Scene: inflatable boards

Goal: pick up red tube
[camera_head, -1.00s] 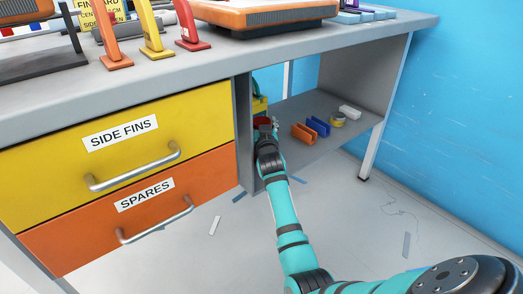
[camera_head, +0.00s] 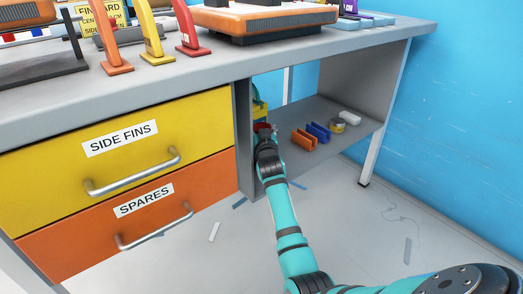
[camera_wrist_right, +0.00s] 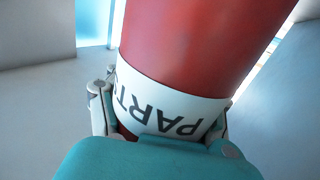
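The red tube (camera_wrist_right: 200,45) fills the middle of the right wrist view. It has a white band lettered "PART", with the rest of the lettering cut off. In the head view only a small red part of it (camera_head: 262,128) shows at the left end of the shelf under the bench. My right gripper (camera_wrist_right: 160,120) has a finger on each side of the tube at the white band, and both look pressed against it. In the head view this gripper (camera_head: 266,136) is at the tube, and my wrist hides much of both. My left gripper is not in view.
The grey shelf (camera_head: 345,135) holds an orange holder (camera_head: 303,139), a blue one (camera_head: 319,131), a yellow roll (camera_head: 337,125) and a white block (camera_head: 350,118). A yellow-green item (camera_head: 259,107) stands behind the tube. The drawer cabinet (camera_head: 120,150) is left; the bench top is above.

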